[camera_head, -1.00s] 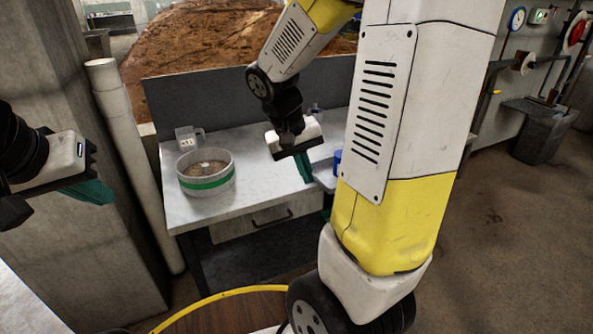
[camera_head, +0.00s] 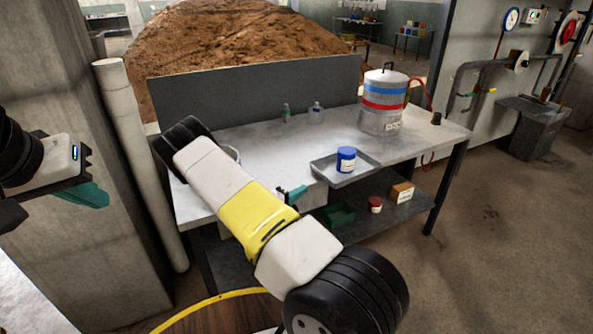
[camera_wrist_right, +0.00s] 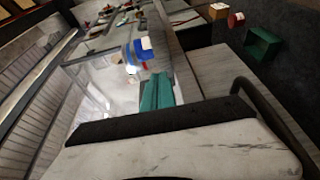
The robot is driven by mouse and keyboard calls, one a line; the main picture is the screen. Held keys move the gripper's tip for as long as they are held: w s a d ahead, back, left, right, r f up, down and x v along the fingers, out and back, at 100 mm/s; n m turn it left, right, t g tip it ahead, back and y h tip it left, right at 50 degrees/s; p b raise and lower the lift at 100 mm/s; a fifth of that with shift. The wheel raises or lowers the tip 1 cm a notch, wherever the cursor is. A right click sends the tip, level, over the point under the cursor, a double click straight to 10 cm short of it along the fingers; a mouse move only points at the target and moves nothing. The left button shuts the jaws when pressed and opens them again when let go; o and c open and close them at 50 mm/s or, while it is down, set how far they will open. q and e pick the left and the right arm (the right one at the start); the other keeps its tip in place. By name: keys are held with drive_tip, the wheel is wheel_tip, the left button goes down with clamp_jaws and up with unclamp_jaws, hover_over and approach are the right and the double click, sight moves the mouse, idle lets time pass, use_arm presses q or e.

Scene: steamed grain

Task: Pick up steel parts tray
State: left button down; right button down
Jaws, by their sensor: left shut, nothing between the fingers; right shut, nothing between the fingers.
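The steel parts tray (camera_head: 369,163) is a shallow grey tray on the table, at its front edge, right of middle in the head view. A blue jar with a white band (camera_head: 346,160) stands in it and also shows in the right wrist view (camera_wrist_right: 142,48). My right gripper (camera_head: 298,193) is shut and empty, just left of and in front of the tray; its teal fingers show in the right wrist view (camera_wrist_right: 157,92). I cannot tell how far it is from the tray edge. My left gripper (camera_head: 90,196) is shut and empty at the far left, away from the table.
A metal drum with red and blue bands (camera_head: 384,102) stands at the table's back right. Small bottles (camera_head: 316,113) stand at the back. The shelf below holds a green bin (camera_head: 338,214), a red jar (camera_head: 375,204) and a box (camera_head: 402,192). My right arm mostly hides a white tub (camera_head: 234,152).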

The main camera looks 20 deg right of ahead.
sight(328, 181)
drive_tip(key=shift+n+t, duration=0.3)
drive_tip(key=shift+t, duration=0.1)
drive_tip(key=x, duration=0.3)
drive_tip(key=f+x, duration=0.1)
drive_tip(key=x, duration=0.6)
drive_tip(key=shift+w+a+f, duration=0.15)
drive_tip(key=shift+w+a, duration=0.05)
drive_tip(key=shift+w, duration=0.15)
drive_tip(key=shift+s+d, duration=0.3)
drive_tip(key=shift+d, duration=0.55)
drive_tip(key=shift+s+d, duration=0.25)
drive_tip(key=shift+d, duration=0.65)
drive_tip(key=shift+s+d, duration=0.3)
drive_tip(key=shift+d, duration=0.55)
